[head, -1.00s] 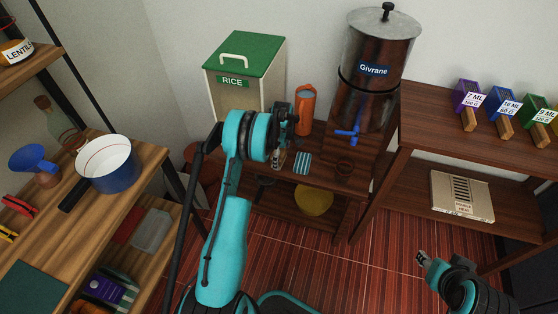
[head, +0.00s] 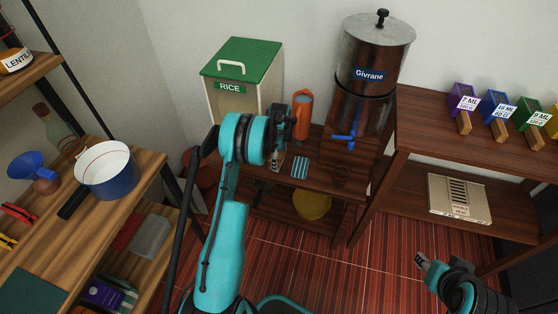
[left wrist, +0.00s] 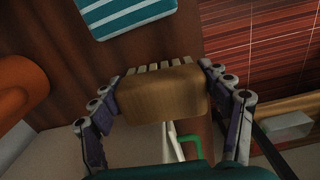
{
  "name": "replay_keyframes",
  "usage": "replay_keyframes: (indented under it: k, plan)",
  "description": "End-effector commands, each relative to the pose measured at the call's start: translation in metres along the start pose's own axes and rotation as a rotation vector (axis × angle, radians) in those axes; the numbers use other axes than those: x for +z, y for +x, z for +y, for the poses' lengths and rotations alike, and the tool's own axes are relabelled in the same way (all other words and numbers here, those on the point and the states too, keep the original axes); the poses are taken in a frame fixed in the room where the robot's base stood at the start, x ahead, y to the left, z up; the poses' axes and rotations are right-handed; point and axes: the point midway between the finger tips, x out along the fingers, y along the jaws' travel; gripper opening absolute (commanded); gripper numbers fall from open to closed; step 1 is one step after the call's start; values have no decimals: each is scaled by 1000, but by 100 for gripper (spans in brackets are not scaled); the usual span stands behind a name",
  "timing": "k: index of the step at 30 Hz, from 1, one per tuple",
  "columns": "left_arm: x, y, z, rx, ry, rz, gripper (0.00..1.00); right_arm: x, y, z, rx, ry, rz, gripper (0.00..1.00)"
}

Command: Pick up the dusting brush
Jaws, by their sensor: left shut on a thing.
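The dusting brush (left wrist: 160,96) shows in the left wrist view as a wooden block with a row of pale bristles along its far edge. My left gripper (left wrist: 160,82) is shut on the block, one finger on each side. In the head view my left gripper (head: 284,132) is over the low dark wooden stand, in front of the rice bin, and the arm mostly hides the brush there. My right gripper (head: 422,261) is at the lower right, away from the stand; its finger opening is too small to tell.
A striped cloth (head: 300,167) lies beside the left gripper. A shelf with a white-blue pan (head: 112,176) is at left.

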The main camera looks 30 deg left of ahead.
Motion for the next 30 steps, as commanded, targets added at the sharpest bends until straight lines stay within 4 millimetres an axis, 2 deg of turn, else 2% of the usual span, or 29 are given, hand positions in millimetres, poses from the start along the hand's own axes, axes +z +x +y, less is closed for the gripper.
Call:
replay_keyframes:
  k: [1,4,12,15,21,30]
  plan:
    - [0,-13,0,0,0,0,46,-5,-7,0,0,0,0,40]
    - [5,-32,-1,0,3,0,46,-10,-14,0,0,0,0,40]
    - [69,-68,-15,0,4,0,46,-23,-32,0,0,0,0,40]
    - [87,-79,-19,0,3,0,46,-27,-37,0,0,0,0,40]
    - [109,-90,-24,0,2,0,46,-30,-42,0,0,0,0,40]
    - [114,-92,-25,0,0,0,46,-30,-42,0,0,0,0,40]
